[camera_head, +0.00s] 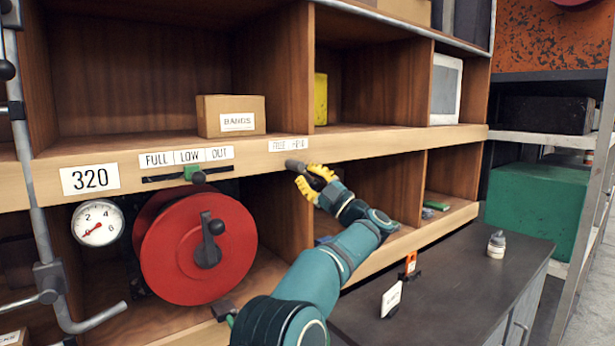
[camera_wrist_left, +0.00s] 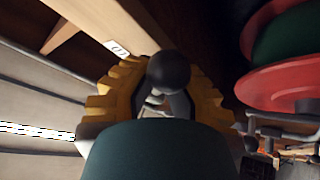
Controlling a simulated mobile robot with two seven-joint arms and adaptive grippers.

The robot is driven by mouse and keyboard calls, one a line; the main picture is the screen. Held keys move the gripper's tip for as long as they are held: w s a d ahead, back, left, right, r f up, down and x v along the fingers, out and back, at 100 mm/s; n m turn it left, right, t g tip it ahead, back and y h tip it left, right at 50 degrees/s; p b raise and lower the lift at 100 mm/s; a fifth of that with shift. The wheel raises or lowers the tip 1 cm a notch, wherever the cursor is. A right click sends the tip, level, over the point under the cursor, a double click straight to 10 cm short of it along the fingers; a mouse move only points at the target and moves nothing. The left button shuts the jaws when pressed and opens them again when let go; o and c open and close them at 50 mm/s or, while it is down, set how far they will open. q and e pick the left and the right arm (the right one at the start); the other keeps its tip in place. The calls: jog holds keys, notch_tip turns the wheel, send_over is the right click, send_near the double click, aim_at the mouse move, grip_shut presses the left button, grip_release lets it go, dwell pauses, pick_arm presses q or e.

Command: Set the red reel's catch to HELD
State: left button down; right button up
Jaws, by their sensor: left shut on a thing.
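The red reel (camera_head: 198,250) sits in a lower bay, with a black crank handle on its face; it also shows in the left wrist view (camera_wrist_left: 285,85). A small label, apparently FREE and HELD (camera_head: 289,145), is on the shelf edge to the right above the reel. My left gripper (camera_head: 316,181) is just below and right of that label, its yellow fingers closed around the catch's dark ball knob (camera_wrist_left: 168,72). The fingers partly hide the catch, and I cannot tell which word it stands at. My right gripper is out of view.
A slider with a green block (camera_head: 192,173) runs under the FULL, LOW, OUT label. A gauge (camera_head: 98,223) is left of the reel. A BANDS box (camera_head: 231,116) stands on the shelf above. A dark bench top (camera_head: 450,262) is at right, with a small bottle (camera_head: 496,244).

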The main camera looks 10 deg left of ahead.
pick_arm(q)
jog(key=shift+r, duration=0.15)
jog(key=c, duration=1)
grip_release()
jog(key=shift+d, duration=0.1)
jog(key=shift+f, duration=0.2)
jog(key=v, duration=1.2)
